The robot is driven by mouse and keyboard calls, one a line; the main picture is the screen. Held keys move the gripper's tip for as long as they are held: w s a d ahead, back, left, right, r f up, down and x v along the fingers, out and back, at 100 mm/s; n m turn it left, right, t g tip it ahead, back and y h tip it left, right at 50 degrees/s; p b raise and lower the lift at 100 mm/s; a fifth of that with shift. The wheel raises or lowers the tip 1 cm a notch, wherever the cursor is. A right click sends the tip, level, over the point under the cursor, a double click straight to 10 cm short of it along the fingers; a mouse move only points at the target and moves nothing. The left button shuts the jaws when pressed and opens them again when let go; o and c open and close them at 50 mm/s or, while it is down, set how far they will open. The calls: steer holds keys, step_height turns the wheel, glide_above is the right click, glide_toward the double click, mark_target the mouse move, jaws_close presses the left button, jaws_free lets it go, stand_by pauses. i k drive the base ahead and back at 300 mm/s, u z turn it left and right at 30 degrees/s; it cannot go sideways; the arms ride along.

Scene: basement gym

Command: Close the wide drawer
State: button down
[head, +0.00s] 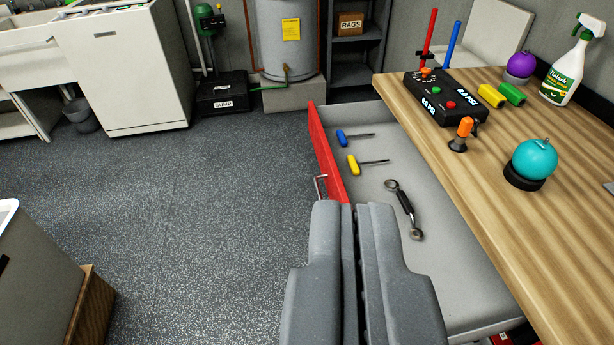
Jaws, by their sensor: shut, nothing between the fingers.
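The wide drawer (450,268) stands pulled out from under the wooden worktop, to the right of the picture's middle. Its red front panel (323,150) faces left and carries a metal handle (320,186). In its grey tray lie a blue-handled screwdriver (342,138), a yellow-handled screwdriver (354,165) and a black and silver wrench-like tool (405,208). My gripper (352,208) is shut and empty at the bottom middle. It hides the near part of the red front. I cannot tell whether it touches the drawer.
The wooden worktop (535,225) holds a black control box (445,100), a teal ball (536,158), a purple ball (521,62) and a spray bottle (567,70). Speckled floor (190,200) is clear to the left. A grey cabinet (35,285) stands at lower left.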

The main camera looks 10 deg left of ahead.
mark_target(476, 304)
steer(key=u, duration=0.5)
steer(key=i, duration=1.5)
steer(key=z, duration=0.1)
